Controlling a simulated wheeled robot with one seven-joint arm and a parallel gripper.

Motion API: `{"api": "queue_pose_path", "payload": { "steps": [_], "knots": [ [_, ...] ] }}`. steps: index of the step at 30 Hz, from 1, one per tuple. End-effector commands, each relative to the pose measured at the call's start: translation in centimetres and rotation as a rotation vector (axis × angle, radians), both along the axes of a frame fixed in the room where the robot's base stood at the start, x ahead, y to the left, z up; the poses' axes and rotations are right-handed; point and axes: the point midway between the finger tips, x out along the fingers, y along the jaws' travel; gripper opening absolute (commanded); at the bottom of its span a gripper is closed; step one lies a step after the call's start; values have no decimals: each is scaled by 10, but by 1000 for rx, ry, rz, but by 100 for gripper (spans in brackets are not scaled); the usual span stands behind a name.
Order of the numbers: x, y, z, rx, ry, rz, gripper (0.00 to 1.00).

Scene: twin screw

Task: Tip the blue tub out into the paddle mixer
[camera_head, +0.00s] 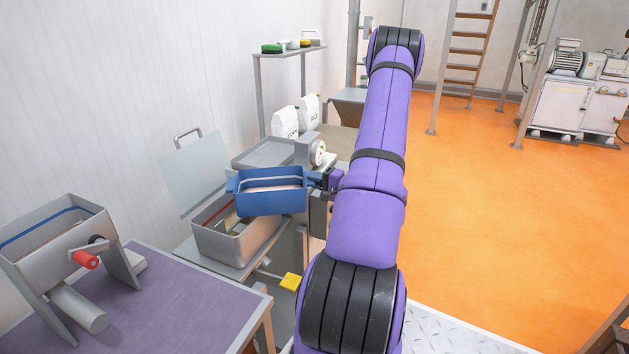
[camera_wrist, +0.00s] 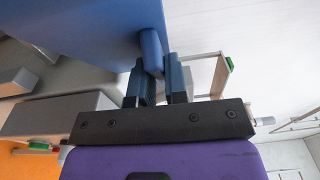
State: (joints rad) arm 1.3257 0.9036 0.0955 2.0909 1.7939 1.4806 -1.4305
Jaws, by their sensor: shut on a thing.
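The blue tub (camera_head: 270,200) hangs roughly upright above an open steel trough (camera_head: 222,239) with a raised lid. Pale pinkish material shows inside the tub. My gripper (camera_head: 323,181) is at the tub's right side. The wrist view shows its two fingers (camera_wrist: 158,84) shut on a blue tab (camera_wrist: 151,50) of the tub. Something yellowish shows inside the trough, partly hidden by the tub. Another steel trough (camera_head: 57,243), with a red handle and a blue band, stands on the purple-topped table at left. I cannot tell for sure which trough is the paddle mixer.
The raised lid (camera_head: 195,172) stands behind the open trough, close to the tub's left. A yellow pedal (camera_head: 291,282) lies below it. White containers (camera_head: 285,122) and a small shelf (camera_head: 288,51) stand along the wall.

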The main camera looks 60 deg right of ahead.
Motion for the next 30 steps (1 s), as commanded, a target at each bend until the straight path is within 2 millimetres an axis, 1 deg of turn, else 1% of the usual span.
{"api": "queue_pose_path", "payload": {
  "steps": [1, 8, 30],
  "knots": [
    [0, -3, 2, -8, -2, -6, 0],
    [1, -4, 11, -29, 18, -6, 0],
    [5, 2, 63, -148, 176, -2, 0]
  ]
}}
